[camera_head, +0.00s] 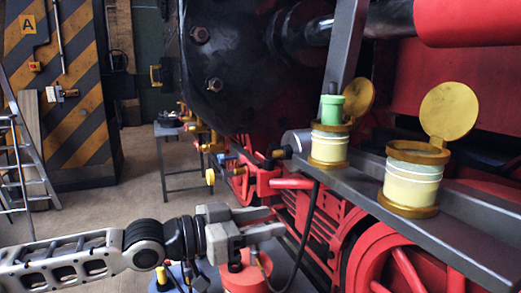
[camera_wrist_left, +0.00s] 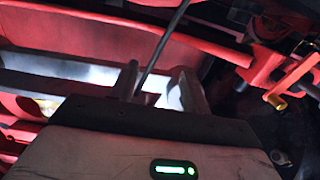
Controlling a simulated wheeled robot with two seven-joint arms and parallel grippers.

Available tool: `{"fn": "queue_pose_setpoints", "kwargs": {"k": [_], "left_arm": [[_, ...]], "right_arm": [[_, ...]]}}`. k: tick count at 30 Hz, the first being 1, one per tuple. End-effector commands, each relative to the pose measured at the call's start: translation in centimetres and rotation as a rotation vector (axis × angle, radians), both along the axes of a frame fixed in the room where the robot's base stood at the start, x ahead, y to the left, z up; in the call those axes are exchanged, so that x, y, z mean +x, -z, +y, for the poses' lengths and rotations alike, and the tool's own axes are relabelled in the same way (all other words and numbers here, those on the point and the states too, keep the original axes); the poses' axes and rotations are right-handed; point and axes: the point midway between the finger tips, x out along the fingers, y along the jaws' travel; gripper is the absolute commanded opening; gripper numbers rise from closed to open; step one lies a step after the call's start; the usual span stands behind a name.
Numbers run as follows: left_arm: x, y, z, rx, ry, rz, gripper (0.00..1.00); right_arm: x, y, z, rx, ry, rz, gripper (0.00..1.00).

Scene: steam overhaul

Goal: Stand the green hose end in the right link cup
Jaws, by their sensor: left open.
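A green hose end (camera_head: 331,108) stands upright in the left of two pale yellow cups (camera_head: 328,147) in the head view; its lower part is hidden inside. The right cup (camera_head: 411,183) is nearer, with its round brass lid (camera_head: 449,111) raised; no hose end shows in it. My left gripper (camera_head: 278,221) is open and empty, below and left of both cups. A dark hose (camera_head: 303,225) hangs down from the ledge close to its fingertips. In the left wrist view the hose (camera_wrist_left: 166,43) passes behind the open fingers (camera_wrist_left: 159,88). My right gripper is out of view.
The cups stand on a grey metal ledge (camera_head: 465,241) beside the red engine. A slanted grey bar (camera_head: 344,45) rises behind the left cup. Red rods and wheels (camera_head: 400,262) lie below. A red drum (camera_head: 243,279) is under my left gripper. Open floor (camera_head: 140,180) lies left.

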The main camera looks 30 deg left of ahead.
Motion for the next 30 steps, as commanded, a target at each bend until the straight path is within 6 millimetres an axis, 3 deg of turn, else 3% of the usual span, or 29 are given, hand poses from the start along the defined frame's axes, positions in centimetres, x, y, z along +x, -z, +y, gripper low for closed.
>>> {"fn": "queue_pose_setpoints", "kwargs": {"k": [1, 3, 6, 9, 12, 20, 30], "left_arm": [[-0.4, -3.6, -0.3, 0.017, 0.030, -0.030, 0.47], [-1.2, -7.9, -0.8, 0.013, 0.055, -0.044, 0.47], [-2.7, -12.7, -1.7, 0.012, 0.066, -0.052, 0.47], [-4.2, -16.0, -2.4, 0.008, 0.056, -0.050, 0.47], [-5.2, -18.0, -2.8, 0.002, 0.037, -0.047, 0.47], [-5.5, -19.2, -3.4, -0.007, 0.013, -0.038, 0.47], [-1.8, -19.0, -6.2, -0.002, 0.014, -0.037, 0.47]], "right_arm": [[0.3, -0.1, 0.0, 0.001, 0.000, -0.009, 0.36], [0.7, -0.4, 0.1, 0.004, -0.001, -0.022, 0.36], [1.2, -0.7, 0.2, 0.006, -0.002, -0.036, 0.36], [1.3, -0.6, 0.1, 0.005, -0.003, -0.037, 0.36], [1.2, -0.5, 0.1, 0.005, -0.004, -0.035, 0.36], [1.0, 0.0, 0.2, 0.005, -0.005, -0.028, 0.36], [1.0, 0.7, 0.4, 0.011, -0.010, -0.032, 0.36]]}}
